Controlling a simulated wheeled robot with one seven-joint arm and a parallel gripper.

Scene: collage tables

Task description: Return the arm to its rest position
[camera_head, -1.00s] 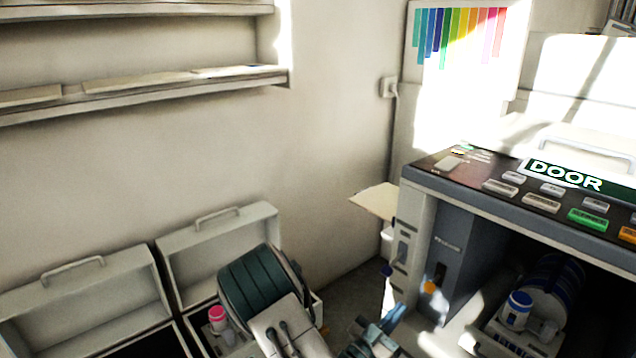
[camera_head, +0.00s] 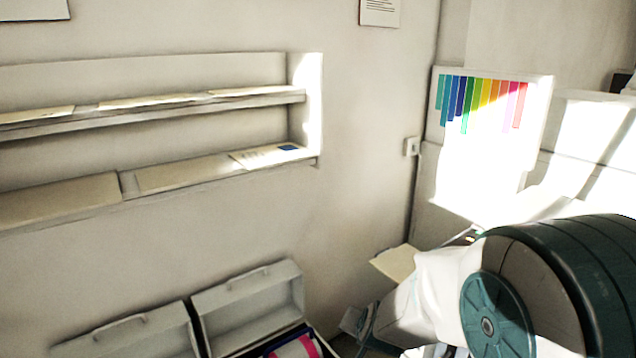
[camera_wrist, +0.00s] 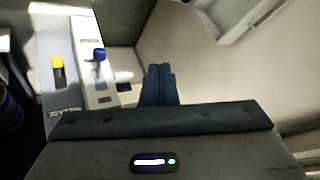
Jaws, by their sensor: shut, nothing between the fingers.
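My gripper (camera_wrist: 158,85) shows in the wrist view with its two dark blue fingers side by side, shut and with nothing between them. It hangs in free air in front of a pale wall and floor corner. In the head view my arm, with a large teal joint (camera_head: 497,315), fills the lower right. I cannot clearly make out my gripper in the head view.
Two open pale cases (camera_head: 250,308) stand at the lower left, with a pink item in one. A wall shelf (camera_head: 160,122) holds papers.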

